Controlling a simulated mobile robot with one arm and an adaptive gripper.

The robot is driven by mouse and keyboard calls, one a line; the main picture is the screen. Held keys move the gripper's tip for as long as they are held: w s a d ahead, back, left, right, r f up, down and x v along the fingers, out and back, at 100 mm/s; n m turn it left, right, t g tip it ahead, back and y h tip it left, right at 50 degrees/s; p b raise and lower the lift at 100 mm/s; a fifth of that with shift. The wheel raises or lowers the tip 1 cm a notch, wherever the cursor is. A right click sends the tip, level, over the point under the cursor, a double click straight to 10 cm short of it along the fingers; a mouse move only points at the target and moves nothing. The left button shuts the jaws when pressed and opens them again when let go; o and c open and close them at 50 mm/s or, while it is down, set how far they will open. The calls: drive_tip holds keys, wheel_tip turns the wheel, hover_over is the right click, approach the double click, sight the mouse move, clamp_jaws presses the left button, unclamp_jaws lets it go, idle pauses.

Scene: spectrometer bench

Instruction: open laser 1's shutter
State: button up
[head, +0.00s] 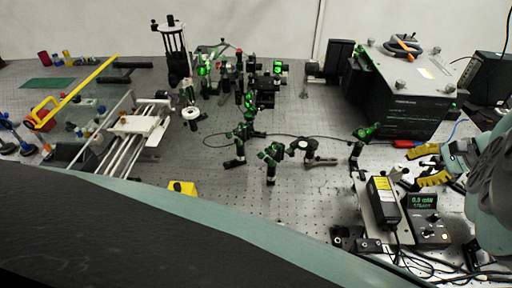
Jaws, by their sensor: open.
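A black box-shaped module (383,201) with a yellow label stands on a pale plate at the lower right; it may be a laser, but no number on it is readable. Next to it, a black control box (428,222) has a green display that seems to read 0.5 mW. My gripper (413,165), with yellow and black fingers, is open and empty at the right, above and behind the module and control box. Its fingers point left. I cannot make out a shutter or its state; small parts near the module's far end are too small to tell.
A large black instrument (400,105) stands at the back right, with a red-handled tool (405,144) before it. Several green-lit optics (270,155) fill the middle of the perforated bench (310,190). Cables run along the lower right.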

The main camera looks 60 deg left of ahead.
drive_tip(key=v, duration=0.7)
drive_tip(key=shift+d+r, duration=0.15)
